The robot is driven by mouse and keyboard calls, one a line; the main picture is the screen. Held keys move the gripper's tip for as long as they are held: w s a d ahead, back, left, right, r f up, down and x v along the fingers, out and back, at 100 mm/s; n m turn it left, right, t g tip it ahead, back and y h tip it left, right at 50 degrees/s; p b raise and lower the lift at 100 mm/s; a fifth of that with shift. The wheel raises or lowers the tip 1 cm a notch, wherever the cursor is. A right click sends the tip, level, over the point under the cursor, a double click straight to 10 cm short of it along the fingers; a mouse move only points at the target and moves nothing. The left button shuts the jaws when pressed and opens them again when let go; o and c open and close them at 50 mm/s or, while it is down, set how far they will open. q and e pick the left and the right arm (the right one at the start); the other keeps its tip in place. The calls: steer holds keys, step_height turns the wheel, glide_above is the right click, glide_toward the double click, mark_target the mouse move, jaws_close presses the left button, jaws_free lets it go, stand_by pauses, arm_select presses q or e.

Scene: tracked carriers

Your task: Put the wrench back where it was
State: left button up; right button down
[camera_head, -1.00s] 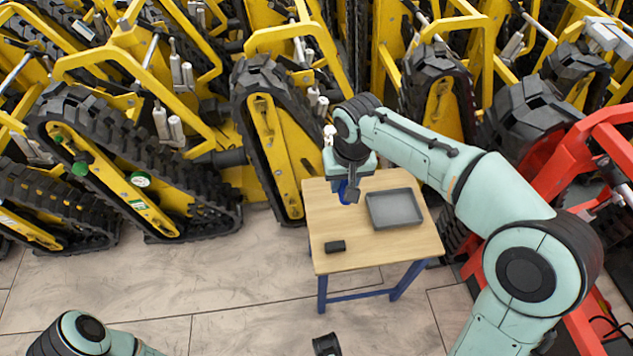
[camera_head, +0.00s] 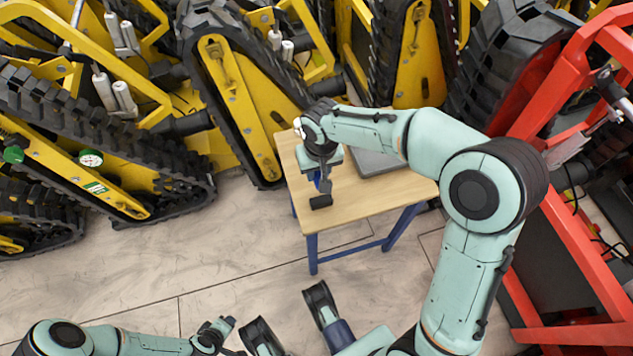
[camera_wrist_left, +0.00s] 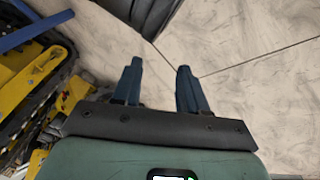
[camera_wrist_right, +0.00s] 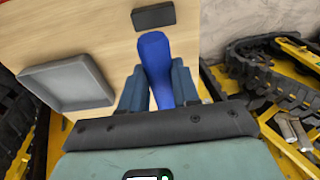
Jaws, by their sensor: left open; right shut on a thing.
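My right gripper (camera_head: 321,182) is shut on a blue handle, which I take to be the wrench (camera_wrist_right: 155,62). The wrench's other end is hidden by the gripper. It is over the wooden table (camera_head: 372,200), near its left side; I cannot tell whether the wrench touches the top. A grey tray (camera_head: 378,162) lies on the table, partly behind my right arm; it shows whole in the right wrist view (camera_wrist_right: 68,82). My left gripper (camera_wrist_left: 160,70) is open and empty above the floor.
A small black block (camera_head: 320,201) lies on the table, just beyond the blue handle in the right wrist view (camera_wrist_right: 153,15). Yellow tracked carriers (camera_head: 235,95) crowd behind and left. A red machine (camera_head: 575,235) stands at the right. Tiled floor is clear before the table.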

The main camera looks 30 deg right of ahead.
steer(key=shift+f, duration=0.45)
step_height(320, 180, down, 4)
steer(key=shift+f+b, duration=0.15)
steer(key=shift+b, duration=0.6)
steer(key=shift+f, duration=0.3)
arm_select(q)
steer(key=s+f, duration=0.2)
steer(key=f, duration=0.1)
steer(key=shift+a+g, duration=0.4)
arm_select(e)
steer(key=c, duration=0.8)
jaws_free()
